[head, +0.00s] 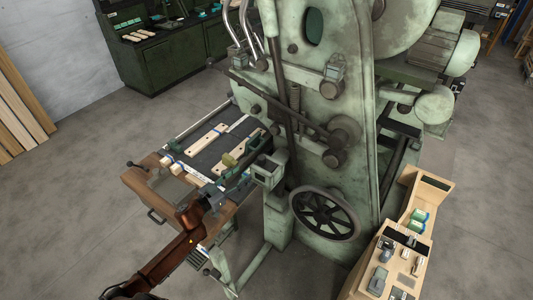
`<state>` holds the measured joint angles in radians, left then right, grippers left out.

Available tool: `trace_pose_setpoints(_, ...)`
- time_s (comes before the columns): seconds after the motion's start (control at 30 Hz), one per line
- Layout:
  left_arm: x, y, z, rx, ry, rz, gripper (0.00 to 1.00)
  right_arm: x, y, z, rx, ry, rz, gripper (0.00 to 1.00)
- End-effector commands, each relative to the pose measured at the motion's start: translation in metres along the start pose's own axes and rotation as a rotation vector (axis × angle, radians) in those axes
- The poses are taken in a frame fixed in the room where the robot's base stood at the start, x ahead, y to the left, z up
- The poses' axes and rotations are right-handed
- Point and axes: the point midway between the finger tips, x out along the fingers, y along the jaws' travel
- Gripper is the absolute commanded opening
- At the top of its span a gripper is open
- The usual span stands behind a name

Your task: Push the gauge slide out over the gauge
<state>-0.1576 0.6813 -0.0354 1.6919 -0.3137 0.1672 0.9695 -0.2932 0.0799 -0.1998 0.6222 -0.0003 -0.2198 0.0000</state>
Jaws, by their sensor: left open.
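A small grey-green box with a pale face, which looks like the gauge (268,172), is fixed to the side of the large green machine above its handwheel. I cannot clearly tell the gauge slide apart from the fittings around it. My left gripper (243,180) reaches in from the lower left on a reddish-brown arm. It is open, just left of the gauge and over the right end of the worktable. Its fingertips are small and partly lost against the fittings, so I cannot tell whether they touch anything. My right gripper is out of view.
The green machine (305,120) with its spoked handwheel (325,214) blocks the middle. The worktable (150,185) holds pale wooden strips (206,139) on a dark top. A wooden stand (432,190) with small parts is at lower right. Open floor lies left.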

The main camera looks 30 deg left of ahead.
Motion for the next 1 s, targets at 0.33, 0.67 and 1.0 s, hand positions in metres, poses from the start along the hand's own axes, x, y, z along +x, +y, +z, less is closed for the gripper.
trace_pose_setpoints(0.33, 0.04, 0.006, -0.009, -0.003, 0.022, 0.045, 0.45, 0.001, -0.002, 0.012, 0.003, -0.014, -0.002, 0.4)
trace_pose_setpoints(0.67, 0.101, 0.007, -0.009, -0.004, 0.021, 0.041, 0.45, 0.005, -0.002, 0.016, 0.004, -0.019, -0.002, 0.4)
trace_pose_setpoints(1.0, 0.124, 0.007, -0.009, -0.003, 0.019, 0.039, 0.45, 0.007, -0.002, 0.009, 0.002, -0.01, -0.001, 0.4)
